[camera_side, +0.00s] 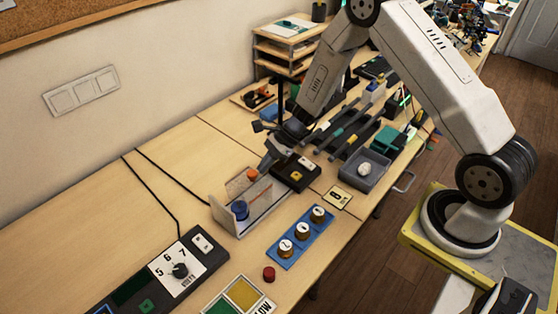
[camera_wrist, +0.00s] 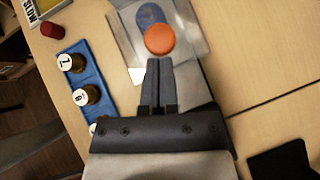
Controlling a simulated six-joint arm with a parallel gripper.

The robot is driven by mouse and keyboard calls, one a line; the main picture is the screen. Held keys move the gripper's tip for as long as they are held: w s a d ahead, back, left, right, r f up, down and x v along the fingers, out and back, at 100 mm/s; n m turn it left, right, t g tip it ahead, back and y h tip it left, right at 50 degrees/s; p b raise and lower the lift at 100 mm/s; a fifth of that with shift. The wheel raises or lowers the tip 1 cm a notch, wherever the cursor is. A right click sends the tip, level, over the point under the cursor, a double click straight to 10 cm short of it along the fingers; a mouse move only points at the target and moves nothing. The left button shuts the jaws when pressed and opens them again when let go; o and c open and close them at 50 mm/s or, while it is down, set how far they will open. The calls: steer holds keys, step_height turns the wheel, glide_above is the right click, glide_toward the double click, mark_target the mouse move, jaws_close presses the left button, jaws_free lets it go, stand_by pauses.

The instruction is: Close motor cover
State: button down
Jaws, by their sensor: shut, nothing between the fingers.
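The motor housing (camera_side: 262,212) is a light open box with clear panels near the middle of the table. A blue round motor part (camera_side: 240,210) sits inside it. An orange knob (camera_side: 252,174) stands at its upper edge, apparently on the clear cover. My gripper (camera_side: 268,166) is beside the knob in the side view, tilted down from the right. In the wrist view my gripper's fingers (camera_wrist: 159,66) are together, their tips just below the orange knob (camera_wrist: 160,40). Whether they touch it I cannot tell. The blue part (camera_wrist: 150,14) shows behind the clear panel.
A blue strip with several numbered knobs (camera_side: 287,250) lies in front of the housing. A dark box (camera_side: 295,180) is close behind my gripper. A red button (camera_side: 269,274), a dial panel (camera_side: 185,270) and a grey tray (camera_side: 362,172) are nearby. Bare table lies left of the housing.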

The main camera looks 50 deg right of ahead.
mark_target(243, 190)
steer(key=shift+a, duration=2.8)
steer(key=shift+s+d, duration=0.1)
steer(key=shift+d, duration=0.05)
steer(key=shift+s+d, duration=0.15)
steer(key=shift+d, duration=0.45)
steer(key=d, duration=0.1)
steer(key=s+d, duration=0.1)
steer(key=d, duration=0.1)
steer(key=shift+d+r, duration=0.1)
steer(key=shift+d, duration=0.1)
steer(key=v, duration=0.9)
steer(key=shift+d+r, duration=0.15)
steer(key=shift+r, duration=0.15)
